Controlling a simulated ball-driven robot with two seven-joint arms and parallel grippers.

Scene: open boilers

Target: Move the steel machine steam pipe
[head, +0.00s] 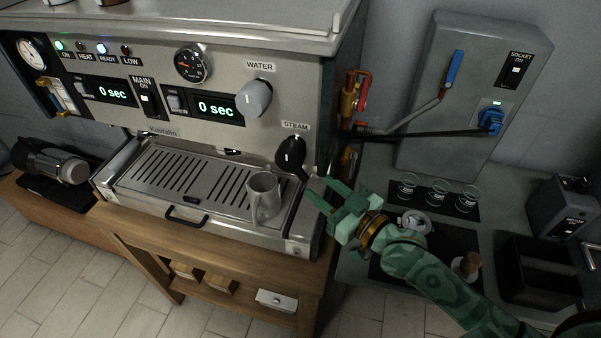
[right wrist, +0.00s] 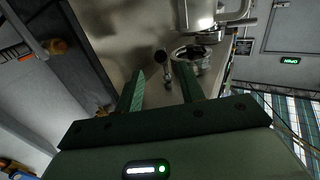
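The steel coffee machine (head: 120,55) fills the left and middle of the head view. Its black steam knob (head: 290,154) sits at the right of the front, below the STEAM label. The steam pipe is mostly hidden in the head view; a small dark part (head: 304,176) shows under the knob. In the right wrist view a thin pipe with a dark rounded end (right wrist: 162,58) shows just beyond the fingertips. My right gripper (head: 317,184) is open, its fingers pointing at the machine's right front corner; its two fingers also show in the wrist view (right wrist: 158,75). My left gripper is not in view.
A steel jug (head: 264,196) stands on the slotted drip tray (head: 160,205) left of my right gripper. Red and yellow valves (head: 355,95) are on the machine's right side. Several small glasses (head: 438,193) and a black box (head: 540,270) stand on the right counter.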

